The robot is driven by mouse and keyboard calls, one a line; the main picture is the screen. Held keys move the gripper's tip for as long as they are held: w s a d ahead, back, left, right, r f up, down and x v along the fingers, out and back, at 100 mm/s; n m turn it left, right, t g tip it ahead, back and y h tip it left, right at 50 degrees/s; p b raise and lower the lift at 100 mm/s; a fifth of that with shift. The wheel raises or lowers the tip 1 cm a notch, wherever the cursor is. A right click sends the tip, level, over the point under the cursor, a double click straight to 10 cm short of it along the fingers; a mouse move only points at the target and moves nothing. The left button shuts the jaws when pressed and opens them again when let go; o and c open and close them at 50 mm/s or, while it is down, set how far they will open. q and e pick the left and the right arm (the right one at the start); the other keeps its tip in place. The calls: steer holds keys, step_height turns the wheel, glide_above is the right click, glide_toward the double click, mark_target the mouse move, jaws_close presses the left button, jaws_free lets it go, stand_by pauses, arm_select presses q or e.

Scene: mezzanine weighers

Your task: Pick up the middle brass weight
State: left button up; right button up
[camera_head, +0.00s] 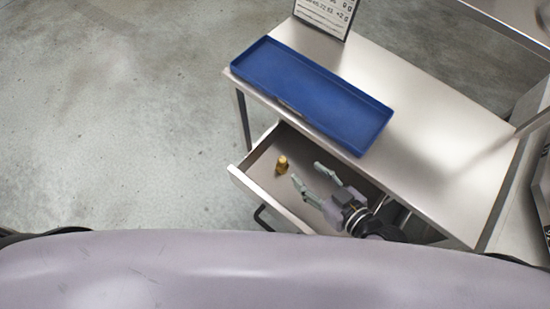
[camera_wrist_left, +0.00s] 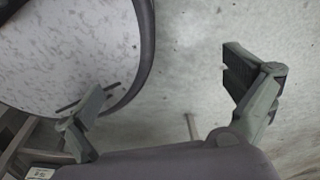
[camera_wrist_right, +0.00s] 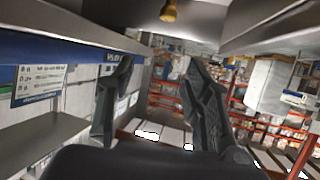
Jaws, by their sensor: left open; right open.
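One small brass weight (camera_head: 282,164) stands in the open drawer (camera_head: 262,163), in its left part. It also shows at the top edge of the right wrist view (camera_wrist_right: 169,11). I see no other brass weight, so I cannot tell from the pictures which one this is. My right gripper (camera_head: 307,173) is open and empty over the drawer, just right of the weight, with its fingers pointing toward it. The fingers appear apart from it. My left gripper (camera_wrist_left: 163,85) is open and empty in the left wrist view, above the floor; the head view does not show it.
A blue tray (camera_head: 253,67) lies on the steel table (camera_head: 440,135) above the drawer, close over the right arm's space. A printed sign (camera_head: 327,15) stands behind the tray. The drawer walls surround the weight. The floor (camera_head: 110,120) at left is clear.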

steer(key=b, duration=0.5)
glide_toward(282, 160)
steer(key=shift+s+d+f, duration=0.45)
steer(key=shift+d+f, duration=0.05)
steer(key=shift+d, duration=0.25)
steer(key=shift+w+f, duration=0.1)
steer(key=shift+w+a+f, duration=0.1)
steer(key=shift+w+a, duration=0.15)
steer(key=p+x, duration=0.1)
steer(key=x, duration=0.4)
steer(key=shift+w+a+f, duration=0.1)
steer(key=shift+w+a, duration=0.2)
steer(key=x, duration=0.5)
steer(key=shift+w+a+r+p, duration=0.1)
steer(key=shift+a+r+p, duration=0.15)
steer(key=shift+p, duration=0.15)
arm_select(q)
steer(key=f, duration=0.4)
steer(key=shift+s+d, duration=0.25)
steer(key=shift+d, duration=0.1)
arm_select(e)
steer(key=shift+c, duration=0.5)
arm_select(q)
steer(key=shift+f, duration=0.1)
arm_select(e)
jaws_close()
arm_select(q)
steer(key=shift+d, duration=0.1)
